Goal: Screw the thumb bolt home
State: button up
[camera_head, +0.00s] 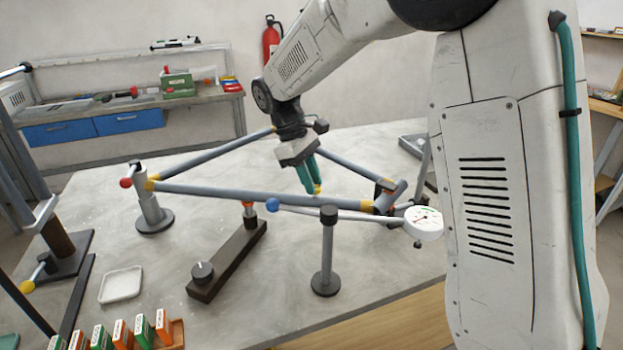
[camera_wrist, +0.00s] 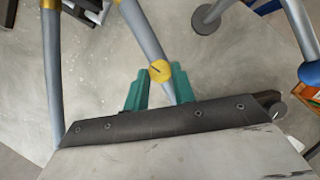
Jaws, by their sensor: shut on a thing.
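My gripper (camera_head: 312,190) has two teal fingers pointing down over the middle of the grey tube frame (camera_head: 235,194). In the wrist view, a small round yellow piece with a dark line across it (camera_wrist: 159,71) sits between the fingertips, and the fingers are shut on it. It looks like the head of the thumb bolt. In the wrist view a grey tube (camera_wrist: 143,32) passes behind the yellow piece. The bolt's shank and any threaded hole are hidden, so I cannot tell how deep it sits.
A dial gauge (camera_head: 423,222) on a rod and a dark post (camera_head: 327,255) stand just in front of the frame. A dark bar with a black knob (camera_head: 203,272) lies left of the post. A white tray (camera_head: 121,285) and several small boxes sit front left.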

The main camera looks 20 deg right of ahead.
jog(key=m, duration=0.2)
jog(key=m+y, duration=0.1)
jog(key=m, duration=0.1)
jog(key=shift+w+d+m+g+y, duration=0.15)
jog(key=shift+m+g+y, duration=0.15)
jog(key=shift+g, duration=0.1)
jog(key=m, duration=0.2)
jog(key=m+y, duration=0.1)
jog(key=shift+d+m, duration=0.2)
jog(key=shift+m, duration=0.2)
jog(key=m+y, duration=0.1)
jog(key=m, duration=0.2)
jog(key=shift+d+y, duration=0.15)
jog(key=shift+y, duration=0.25)
jog(key=shift+d+m+t+y, duration=0.15)
jog(key=shift+m+y, duration=0.15)
jog(key=shift+m, duration=0.75)
jog(key=shift+m+t+y, duration=0.15)
jog(key=shift+m+y, duration=0.15)
jog(key=shift+m, duration=0.75)
jog(key=o, duration=1)
jog(key=v, duration=0.7)
jog(key=shift+r, duration=0.4)
